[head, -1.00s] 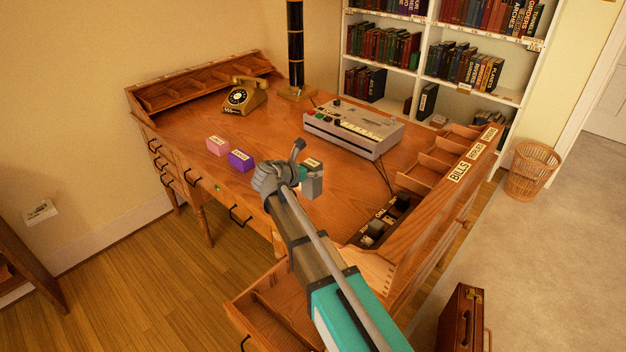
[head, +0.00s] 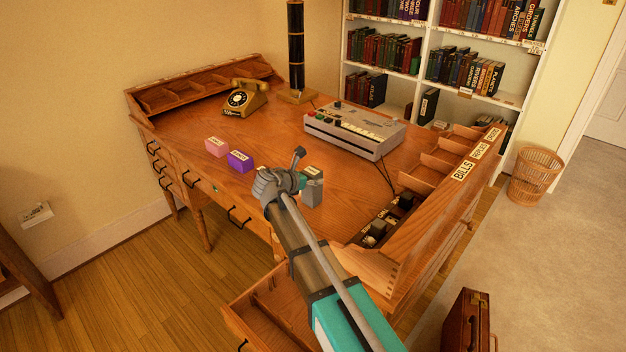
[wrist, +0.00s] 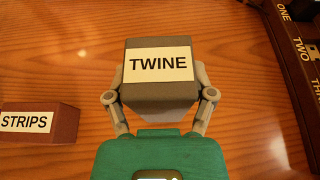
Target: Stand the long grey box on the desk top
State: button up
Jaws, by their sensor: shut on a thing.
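The grey box (head: 313,191), labelled TWINE, is held upright at the end of my arm over the near part of the desk top (head: 290,143). In the wrist view the box (wrist: 160,92) sits between the two fingers of my gripper (wrist: 160,97), with its label facing the camera. My gripper (head: 302,181) is shut on it; the arm and wrist partly cover it in the head view. I cannot tell whether the box's base touches the desk.
A pink box (head: 217,147) and a purple box (head: 240,161) stand left of my gripper. A box labelled STRIPS (wrist: 40,123) shows in the wrist view. A grey machine (head: 353,130) and telephone (head: 246,97) stand farther back. Pigeonholes (head: 440,170) line the right side.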

jog(key=shift+f, duration=0.15)
jog(key=o, duration=1.2)
jog(key=shift+r, duration=0.2)
jog(key=shift+p+v, duration=2.3)
jog(key=shift+v, duration=3.7)
